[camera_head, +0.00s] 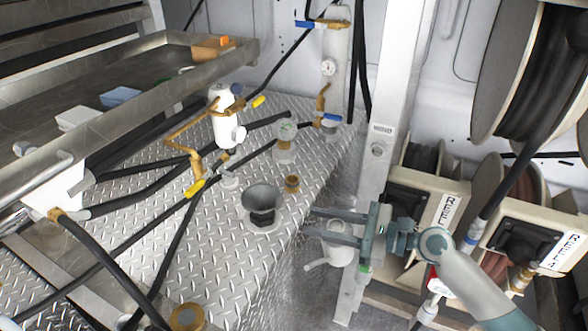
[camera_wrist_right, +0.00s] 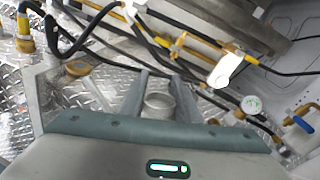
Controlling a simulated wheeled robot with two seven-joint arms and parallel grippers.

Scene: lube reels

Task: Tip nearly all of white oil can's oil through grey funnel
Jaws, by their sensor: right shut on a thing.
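The grey funnel (camera_head: 262,200) stands upright on the diamond-plate tank top, its wide mouth facing up, in the head view. The white oil can (camera_head: 338,256) is at the right gripper's fingers, beyond the tank's right edge and to the right of the funnel, apart from it. A pale spout sticks out to its lower left. My right gripper (camera_head: 312,226) is shut on the can, fingers pointing left. In the right wrist view a pale round part of the can (camera_wrist_right: 159,104) shows between the fingers (camera_wrist_right: 158,90). The oil inside is hidden. My left gripper is not in view.
A white filter (camera_head: 224,115) with brass pipes and black hoses cross the plate behind and left. A metal tray (camera_head: 150,85) overhangs the left. Hose reels (camera_head: 420,205) crowd the right.

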